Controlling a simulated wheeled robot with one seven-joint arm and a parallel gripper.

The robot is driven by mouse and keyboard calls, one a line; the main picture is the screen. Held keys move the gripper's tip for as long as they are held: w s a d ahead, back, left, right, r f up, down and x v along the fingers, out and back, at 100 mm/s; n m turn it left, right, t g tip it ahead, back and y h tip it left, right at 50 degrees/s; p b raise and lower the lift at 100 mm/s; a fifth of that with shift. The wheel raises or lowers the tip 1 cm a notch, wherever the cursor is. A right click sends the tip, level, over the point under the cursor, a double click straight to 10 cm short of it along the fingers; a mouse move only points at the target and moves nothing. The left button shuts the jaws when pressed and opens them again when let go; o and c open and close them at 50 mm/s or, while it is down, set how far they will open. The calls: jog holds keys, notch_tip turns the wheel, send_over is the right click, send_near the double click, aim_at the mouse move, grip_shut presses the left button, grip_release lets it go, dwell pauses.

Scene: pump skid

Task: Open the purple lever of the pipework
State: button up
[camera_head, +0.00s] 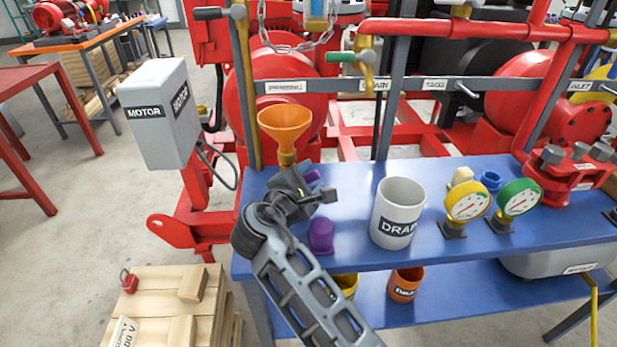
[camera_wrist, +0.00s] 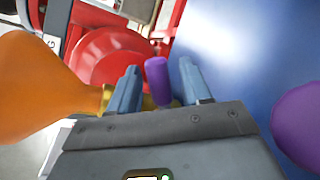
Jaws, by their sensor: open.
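The purple lever (camera_wrist: 157,80) shows in the wrist view in the gap between my two fingers, with a visible space on each side of it. Its lower end meets a yellow brass-coloured fitting, partly hidden by my gripper body. In the head view a small part of the purple lever (camera_head: 312,176) shows just beyond my gripper (camera_head: 290,178), below the orange funnel (camera_head: 286,128). My gripper (camera_wrist: 158,85) is open, its fingers on either side of the lever. The funnel (camera_wrist: 38,85) also fills the left of the wrist view.
A purple knob-like object (camera_head: 321,237) stands on the blue table (camera_head: 350,180) close to my arm. Right of it are a white DRAIN mug (camera_head: 398,212) and two gauges (camera_head: 466,202). A grey MOTOR box (camera_head: 160,112) stands left. Red pipework lies behind.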

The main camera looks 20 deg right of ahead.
jog(key=shift+c, duration=0.4)
grip_shut()
